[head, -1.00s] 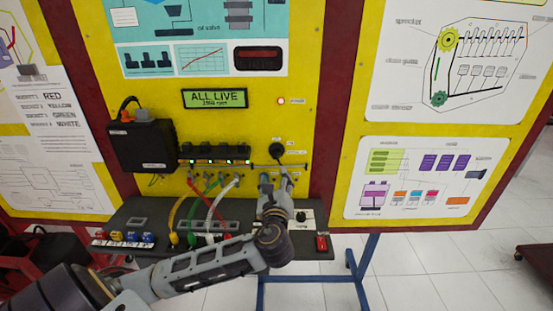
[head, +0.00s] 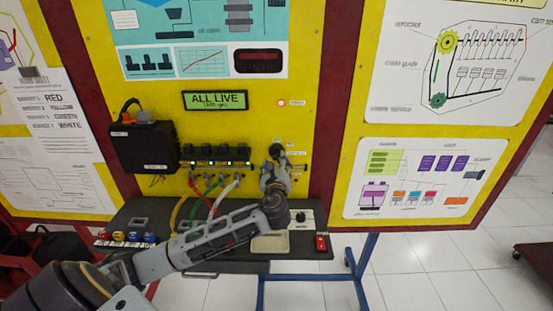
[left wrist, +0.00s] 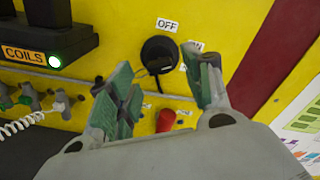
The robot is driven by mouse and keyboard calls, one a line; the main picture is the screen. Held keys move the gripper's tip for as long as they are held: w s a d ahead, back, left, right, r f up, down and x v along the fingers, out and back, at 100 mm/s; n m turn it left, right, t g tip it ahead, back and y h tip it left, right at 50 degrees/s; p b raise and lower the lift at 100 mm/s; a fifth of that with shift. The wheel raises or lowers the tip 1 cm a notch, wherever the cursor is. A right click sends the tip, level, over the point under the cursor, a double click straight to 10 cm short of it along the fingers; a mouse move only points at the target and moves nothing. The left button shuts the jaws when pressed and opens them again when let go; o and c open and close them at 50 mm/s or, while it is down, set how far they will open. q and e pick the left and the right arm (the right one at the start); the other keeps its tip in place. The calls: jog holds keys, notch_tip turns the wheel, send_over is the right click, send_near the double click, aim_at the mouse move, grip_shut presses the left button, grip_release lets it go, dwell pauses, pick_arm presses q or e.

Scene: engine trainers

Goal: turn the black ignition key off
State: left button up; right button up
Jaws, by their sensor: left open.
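The black ignition key (left wrist: 158,62) sits in a round black switch on the yellow panel, below the OFF label (left wrist: 167,24). A second label to its right is partly hidden by a finger. My left gripper (left wrist: 163,68) is open, its green-padded fingers on either side of the key in the picture. I cannot tell whether either finger touches it. In the head view my left gripper (head: 276,168) is up against the switch area and hides much of it. My right gripper is not in view.
A red knob (left wrist: 166,120) sticks out below the key. A row of black coils (head: 215,155) with lit green lamps and coloured cables is to the left. The display (head: 215,100) reads ALL LIVE, beside a lit red lamp (head: 281,102). A dark shelf (head: 140,215) juts out below.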

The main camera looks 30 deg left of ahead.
aim_at(277, 159)
pick_arm(q)
jog(key=shift+x, duration=1.55)
jog(key=shift+c, duration=0.3)
jog(key=c, duration=0.9)
